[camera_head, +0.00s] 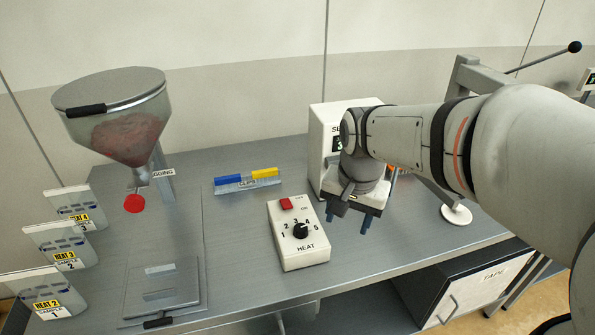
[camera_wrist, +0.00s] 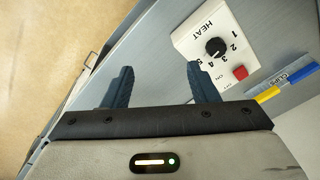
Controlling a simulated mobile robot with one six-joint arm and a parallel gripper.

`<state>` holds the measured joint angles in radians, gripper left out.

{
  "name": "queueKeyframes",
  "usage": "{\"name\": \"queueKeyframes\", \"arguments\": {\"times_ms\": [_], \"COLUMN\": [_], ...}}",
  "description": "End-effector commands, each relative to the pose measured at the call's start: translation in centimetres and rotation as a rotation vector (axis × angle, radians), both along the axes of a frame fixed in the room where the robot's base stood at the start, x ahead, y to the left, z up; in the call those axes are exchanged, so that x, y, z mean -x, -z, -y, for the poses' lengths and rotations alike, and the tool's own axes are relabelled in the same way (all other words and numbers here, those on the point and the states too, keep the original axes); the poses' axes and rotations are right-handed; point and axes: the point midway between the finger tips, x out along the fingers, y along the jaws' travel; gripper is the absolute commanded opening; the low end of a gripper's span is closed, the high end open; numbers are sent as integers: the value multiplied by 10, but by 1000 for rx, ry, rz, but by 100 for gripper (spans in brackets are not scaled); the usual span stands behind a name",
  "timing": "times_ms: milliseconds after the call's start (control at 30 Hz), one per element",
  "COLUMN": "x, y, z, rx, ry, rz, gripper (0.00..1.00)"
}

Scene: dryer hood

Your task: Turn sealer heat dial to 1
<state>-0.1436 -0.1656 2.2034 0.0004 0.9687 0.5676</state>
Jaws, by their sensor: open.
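The heat control box (camera_head: 301,257) is a pale box on the bench with a black dial (camera_head: 300,231) ringed by the numbers 1 to 5. The dial has a small light mark that seems to be near 3 to 4, but it is too small to be sure. The dial also shows in the wrist view (camera_wrist: 215,47), beyond the right fingertip. My gripper (camera_head: 350,222) is open and empty, above the bench to the right of the box, apart from the dial. In the wrist view its two dark fingers (camera_wrist: 158,70) are spread wide.
A red switch (camera_head: 286,203) sits on the box behind the dial. The sealer housing (camera_head: 325,125), partly hidden by my arm, has a display. A clip rack (camera_head: 247,182) lies behind, a hopper (camera_head: 115,115) stands left, and sample bags (camera_head: 60,247) line the left.

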Motion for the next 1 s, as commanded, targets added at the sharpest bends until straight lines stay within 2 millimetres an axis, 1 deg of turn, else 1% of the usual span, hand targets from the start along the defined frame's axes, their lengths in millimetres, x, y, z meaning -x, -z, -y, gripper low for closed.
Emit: {"name": "queueKeyframes", "arguments": {"times_ms": [33,100,200,333,433,567,667,900,1000], "x": [-18,-39,-62,-81,-89,-91,-91,-91,-91], "y": [5,11,22,33,39,49,62,101,111], "z": [-15,-33,-56,-79,-88,-92,-92,-92,-92], "rx": [-6,-13,-15,-13,-10,-7,-7,-7,-8], "ry": [53,145,260,367,414,435,435,433,433], "rz": [-28,-59,-93,-121,-133,-139,-141,-139,-137], "gripper": [53,53,53,53,53,53,53,53,53]}}
